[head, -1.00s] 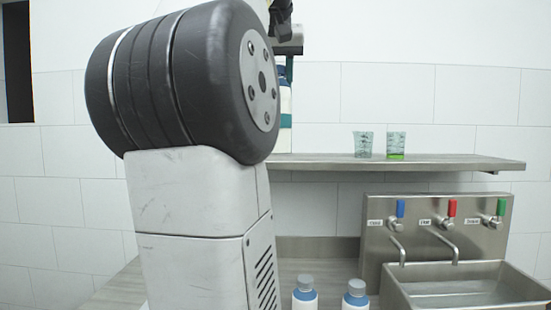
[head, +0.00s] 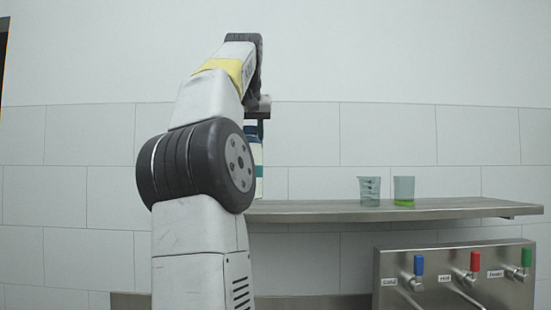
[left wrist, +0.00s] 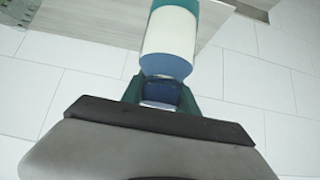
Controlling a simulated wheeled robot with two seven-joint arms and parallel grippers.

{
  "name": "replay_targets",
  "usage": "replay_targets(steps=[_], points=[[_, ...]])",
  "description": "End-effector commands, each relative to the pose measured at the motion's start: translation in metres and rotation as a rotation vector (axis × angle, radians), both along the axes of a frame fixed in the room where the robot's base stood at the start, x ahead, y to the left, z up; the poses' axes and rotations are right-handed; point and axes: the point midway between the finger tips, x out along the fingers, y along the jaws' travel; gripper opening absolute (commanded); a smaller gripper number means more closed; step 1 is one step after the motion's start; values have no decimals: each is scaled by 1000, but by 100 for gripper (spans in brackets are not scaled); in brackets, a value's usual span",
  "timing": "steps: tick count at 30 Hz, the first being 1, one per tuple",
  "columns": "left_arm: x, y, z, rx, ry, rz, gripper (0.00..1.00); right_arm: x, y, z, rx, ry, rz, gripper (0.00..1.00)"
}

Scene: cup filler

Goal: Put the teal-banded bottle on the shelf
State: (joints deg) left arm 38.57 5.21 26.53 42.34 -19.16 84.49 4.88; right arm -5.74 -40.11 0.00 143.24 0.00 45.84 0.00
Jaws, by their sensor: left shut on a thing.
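The teal-banded bottle (head: 258,155) shows partly behind my left arm in the head view, upright at the left end of the shelf (head: 370,212). In the left wrist view the bottle (left wrist: 171,32) has a white label, a teal band at its far end and a blue shoulder. My left gripper (left wrist: 160,93) is shut on its cap end. The grey shelf top (left wrist: 105,28) lies beyond the bottle there. I cannot tell whether the bottle's base touches the shelf. My right gripper is not in view.
Two beakers stand on the shelf: a clear one (head: 369,191) and one with green liquid (head: 404,190). The shelf between bottle and beakers is clear. Below is a steel panel (head: 455,275) with blue, red and green taps. A tiled wall is behind.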

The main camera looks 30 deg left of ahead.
Motion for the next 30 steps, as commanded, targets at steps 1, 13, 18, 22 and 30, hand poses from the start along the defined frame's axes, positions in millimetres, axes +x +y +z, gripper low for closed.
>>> replay_targets(steps=[1,13,18,22,30], points=[[9,8,-1,-2,-3,-4,0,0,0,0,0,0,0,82],[35,35,-3,1,-3,-1,0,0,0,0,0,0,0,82],[39,38,-5,0,-2,-1,0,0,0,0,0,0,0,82],[36,40,-8,4,0,1,0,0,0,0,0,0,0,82],[36,39,-25,3,0,3,0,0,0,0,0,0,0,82]])
